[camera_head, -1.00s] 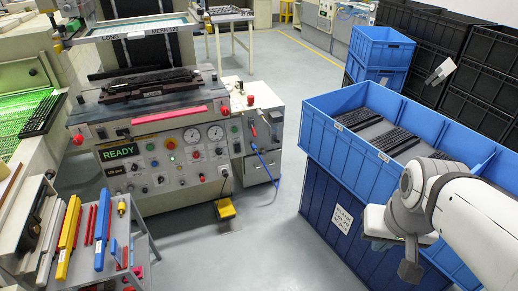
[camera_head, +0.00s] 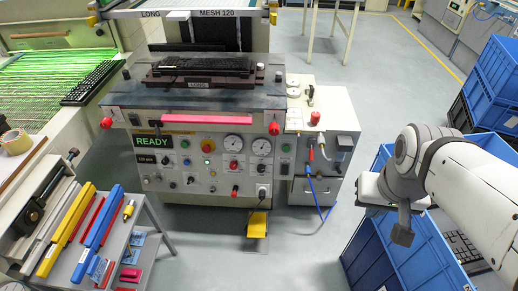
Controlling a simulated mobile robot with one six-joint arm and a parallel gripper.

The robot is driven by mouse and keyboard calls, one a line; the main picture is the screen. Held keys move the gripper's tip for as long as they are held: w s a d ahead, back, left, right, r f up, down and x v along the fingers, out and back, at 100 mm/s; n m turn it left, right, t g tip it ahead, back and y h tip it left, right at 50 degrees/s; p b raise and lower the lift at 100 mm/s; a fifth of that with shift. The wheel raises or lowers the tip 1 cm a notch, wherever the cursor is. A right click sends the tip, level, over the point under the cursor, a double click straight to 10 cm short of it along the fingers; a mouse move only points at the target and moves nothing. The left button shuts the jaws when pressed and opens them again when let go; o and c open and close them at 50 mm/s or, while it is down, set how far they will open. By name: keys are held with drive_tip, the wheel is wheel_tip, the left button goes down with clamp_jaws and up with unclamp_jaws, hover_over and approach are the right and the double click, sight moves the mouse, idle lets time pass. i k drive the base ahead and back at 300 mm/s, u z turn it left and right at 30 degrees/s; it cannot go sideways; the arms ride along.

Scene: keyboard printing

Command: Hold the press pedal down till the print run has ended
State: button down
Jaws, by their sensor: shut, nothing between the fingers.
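The press (camera_head: 205,168) stands ahead, with a lit green READY display (camera_head: 152,141) on its front panel. A black keyboard (camera_head: 205,66) lies on the fixture marked LONG on top of it. The yellow press pedal (camera_head: 257,225) is on the floor at the foot of the press, below a cable. My gripper (camera_head: 401,236) hangs from my arm at the right, shut and empty, well to the right of the pedal and above it. It is not touching the pedal.
Blue crates (camera_head: 375,250) with keyboards stand at the right under my arm. A grey tool cart (camera_head: 152,215) with coloured squeegees is at the front left. A blue hose (camera_head: 318,200) runs down the press's right side. The floor before the pedal is clear.

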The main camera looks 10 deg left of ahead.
sight(257, 224)
drive_tip(key=u, duration=0.45)
drive_tip(key=i, duration=0.7)
drive_tip(key=u, duration=0.35)
drive_tip(key=k, duration=0.95)
drive_tip(key=u, duration=0.15)
drive_tip(key=i, duration=0.95)
drive_tip(key=z, duration=0.05)
